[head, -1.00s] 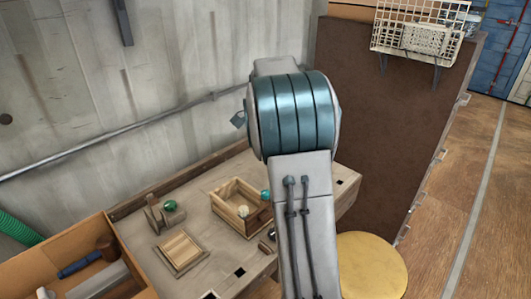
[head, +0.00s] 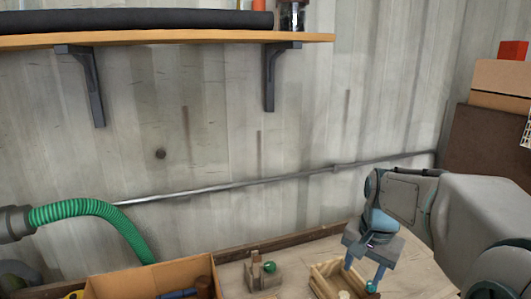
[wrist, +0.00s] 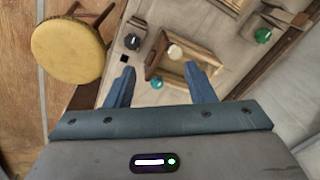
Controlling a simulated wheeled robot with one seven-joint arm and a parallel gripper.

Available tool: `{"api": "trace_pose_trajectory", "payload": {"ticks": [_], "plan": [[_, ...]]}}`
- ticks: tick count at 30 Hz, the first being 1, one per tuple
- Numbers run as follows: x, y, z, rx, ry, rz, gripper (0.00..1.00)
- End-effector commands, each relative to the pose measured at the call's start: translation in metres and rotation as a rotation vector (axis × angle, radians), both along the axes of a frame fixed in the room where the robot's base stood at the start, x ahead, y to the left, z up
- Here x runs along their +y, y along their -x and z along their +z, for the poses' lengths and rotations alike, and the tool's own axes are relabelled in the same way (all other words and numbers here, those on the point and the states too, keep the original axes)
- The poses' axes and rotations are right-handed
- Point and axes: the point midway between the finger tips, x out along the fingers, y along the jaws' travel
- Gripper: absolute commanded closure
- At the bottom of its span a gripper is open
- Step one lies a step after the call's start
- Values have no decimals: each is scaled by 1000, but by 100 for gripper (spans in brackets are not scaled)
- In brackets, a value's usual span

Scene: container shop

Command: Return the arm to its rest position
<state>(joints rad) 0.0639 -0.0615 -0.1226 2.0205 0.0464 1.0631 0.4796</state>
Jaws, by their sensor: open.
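My arm comes in from the right of the head view. My gripper (head: 362,275) hangs above the workbench, pointing down, with its two blue fingers apart and nothing between them in its grasp. In the wrist view my gripper (wrist: 159,70) is open. A small open wooden box (wrist: 207,60) shows beyond and partly behind the fingers, with a cream ball (wrist: 175,52) in it. A teal ball (wrist: 157,83) shows between the fingers near the box. The box (head: 318,284) is cut by the lower edge in the head view.
A yellow stool (wrist: 68,50) stands beside the bench. A shelf (head: 190,38) with dark brackets and a metal rail (head: 230,186) run along the wall. A green hose (head: 90,208) is at left.

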Motion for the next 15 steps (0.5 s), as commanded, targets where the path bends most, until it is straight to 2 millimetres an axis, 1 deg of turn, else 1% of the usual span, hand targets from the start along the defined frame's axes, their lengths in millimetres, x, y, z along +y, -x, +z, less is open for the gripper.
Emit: {"api": "trace_pose_trajectory", "payload": {"ticks": [1,3,9,12,15], "plan": [[10,18,0,-18,10,71,51],[23,40,-2,-41,28,178,51],[50,99,-19,-97,91,459,51],[57,120,-28,-115,120,560,51],[61,133,-35,-127,142,626,51]]}}
